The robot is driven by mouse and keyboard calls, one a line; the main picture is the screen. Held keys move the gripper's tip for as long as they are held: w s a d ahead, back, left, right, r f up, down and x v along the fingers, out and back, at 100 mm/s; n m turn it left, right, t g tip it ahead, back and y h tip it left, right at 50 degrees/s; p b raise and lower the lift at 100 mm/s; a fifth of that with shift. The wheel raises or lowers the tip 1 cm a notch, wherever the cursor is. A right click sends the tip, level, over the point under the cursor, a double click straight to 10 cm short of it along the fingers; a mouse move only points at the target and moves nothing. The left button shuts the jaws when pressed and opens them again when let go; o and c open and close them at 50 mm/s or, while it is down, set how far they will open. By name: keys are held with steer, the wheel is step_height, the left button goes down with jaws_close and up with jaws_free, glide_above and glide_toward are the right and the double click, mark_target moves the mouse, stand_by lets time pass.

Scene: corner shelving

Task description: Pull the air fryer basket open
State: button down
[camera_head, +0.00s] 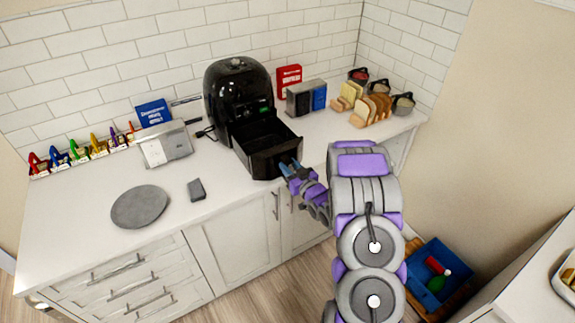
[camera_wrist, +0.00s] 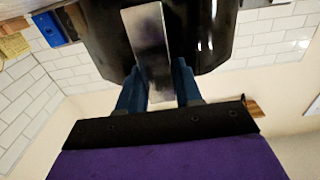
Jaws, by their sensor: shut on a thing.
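The black air fryer (camera_head: 232,88) stands upright on the white counter against the tiled wall. Its basket (camera_head: 268,148) is pulled out toward the counter's front edge, and its dark open top shows. My gripper (camera_head: 288,166) is at the front of the basket, at its handle. In the wrist view, the two blue fingers of my gripper (camera_wrist: 158,88) are shut on the shiny metallic handle (camera_wrist: 148,45), one on each side. The black curved basket front (camera_wrist: 210,35) is just beyond. In the head view the fingers hide most of the handle.
A grey round plate (camera_head: 139,206) and a small dark block (camera_head: 197,190) lie left of the basket. A toaster (camera_head: 305,98) and bread slices (camera_head: 372,108) stand to the right. A blue bin (camera_head: 440,270) is on the floor at right. The counter's front left is mostly clear.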

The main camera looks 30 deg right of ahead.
steer(key=shift+d+r, duration=0.1)
steer(key=shift+r, duration=0.05)
steer(key=c, duration=0.8)
jaws_free()
steer(key=shift+c, duration=0.2)
steer(key=s+p, duration=0.2)
steer(key=s, duration=1.5)
steer(key=shift+s+d+f, duration=0.2)
steer(key=shift+d, duration=0.2)
steer(key=shift+w, duration=0.1)
